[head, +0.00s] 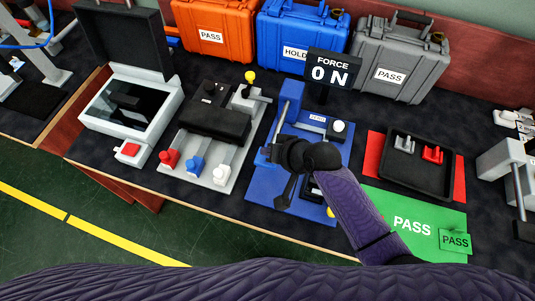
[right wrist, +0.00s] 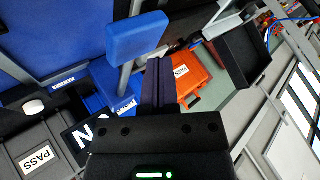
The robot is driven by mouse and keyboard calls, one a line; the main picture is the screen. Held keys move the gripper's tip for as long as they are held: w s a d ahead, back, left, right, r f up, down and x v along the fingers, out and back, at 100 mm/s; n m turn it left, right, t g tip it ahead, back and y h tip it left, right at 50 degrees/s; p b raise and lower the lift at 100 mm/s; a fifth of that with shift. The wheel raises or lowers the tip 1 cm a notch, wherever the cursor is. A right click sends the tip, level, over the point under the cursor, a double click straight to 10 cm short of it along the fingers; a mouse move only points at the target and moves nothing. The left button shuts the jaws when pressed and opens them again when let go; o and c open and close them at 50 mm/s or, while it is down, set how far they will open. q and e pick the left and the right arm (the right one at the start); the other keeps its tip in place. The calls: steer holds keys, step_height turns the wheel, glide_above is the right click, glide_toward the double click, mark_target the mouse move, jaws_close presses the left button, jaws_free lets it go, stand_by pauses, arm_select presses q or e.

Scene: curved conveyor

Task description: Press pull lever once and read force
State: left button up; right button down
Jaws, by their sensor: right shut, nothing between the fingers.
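The blue force fixture (head: 262,208) stands mid-table. Its sign (head: 332,70) reads FORCE 0 N, and the same sign shows upside down in the right wrist view (right wrist: 88,133). In that view a blue block handle (right wrist: 137,37) on a grey rod lies close beside my right fingers (right wrist: 160,85). My right gripper (head: 281,153) is over the fixture, shut and empty. It hides part of the lever area in the head view. I cannot tell whether the fingers touch the handle. My left gripper is not in view.
Left of the fixture is a plate with red, blue and white buttons (head: 221,174). Right are a black tray (head: 398,178) and a green PASS mat (head: 385,201). Orange (head: 214,27), blue HOLD (head: 301,30) and grey PASS (head: 401,60) cases line the back.

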stand_by(0.4)
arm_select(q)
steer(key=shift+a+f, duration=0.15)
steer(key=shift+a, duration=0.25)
arm_select(e)
steer(key=shift+f, duration=0.45)
